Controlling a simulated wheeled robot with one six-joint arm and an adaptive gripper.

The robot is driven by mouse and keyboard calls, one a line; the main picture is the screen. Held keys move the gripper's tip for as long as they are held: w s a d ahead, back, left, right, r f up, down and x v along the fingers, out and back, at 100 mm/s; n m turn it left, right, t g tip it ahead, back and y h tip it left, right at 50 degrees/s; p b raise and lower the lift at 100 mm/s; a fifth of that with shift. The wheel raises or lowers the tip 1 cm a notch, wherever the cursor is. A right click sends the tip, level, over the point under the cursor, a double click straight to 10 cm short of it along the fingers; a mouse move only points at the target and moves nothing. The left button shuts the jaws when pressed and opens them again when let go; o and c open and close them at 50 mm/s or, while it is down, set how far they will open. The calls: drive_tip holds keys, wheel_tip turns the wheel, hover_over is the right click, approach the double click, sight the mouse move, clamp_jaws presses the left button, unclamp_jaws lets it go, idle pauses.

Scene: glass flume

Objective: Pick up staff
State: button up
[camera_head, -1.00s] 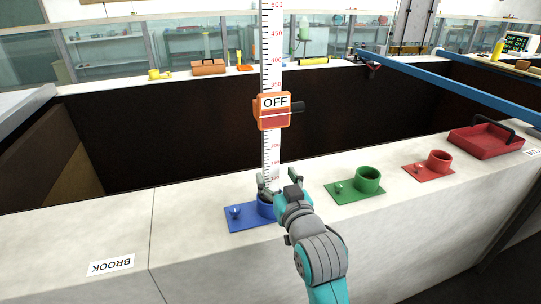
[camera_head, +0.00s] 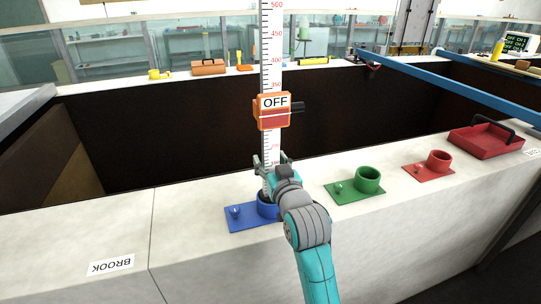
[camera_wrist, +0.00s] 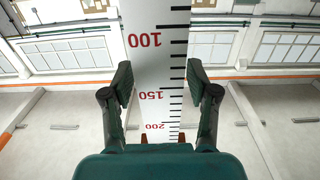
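The staff (camera_head: 270,60) is a tall white measuring rod with black marks and red numbers. It stands upright with its foot in the blue cup holder (camera_head: 240,217) on the pale ledge. An orange slider block (camera_head: 272,112) marked OFF sits on it above my gripper. My gripper (camera_head: 271,161) is open around the lower staff, one finger on each side. In the wrist view, the staff (camera_wrist: 160,70) runs between the two fingers (camera_wrist: 159,88), with the 150 mark near them. Small gaps seem to show beside it. The staff's foot is hidden in the cup.
A green cup holder (camera_head: 368,180), a red cup holder (camera_head: 438,162) and a red tray (camera_head: 486,140) stand to the right on the ledge.

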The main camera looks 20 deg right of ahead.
clamp_jaws()
drive_tip(key=shift+r, duration=0.2)
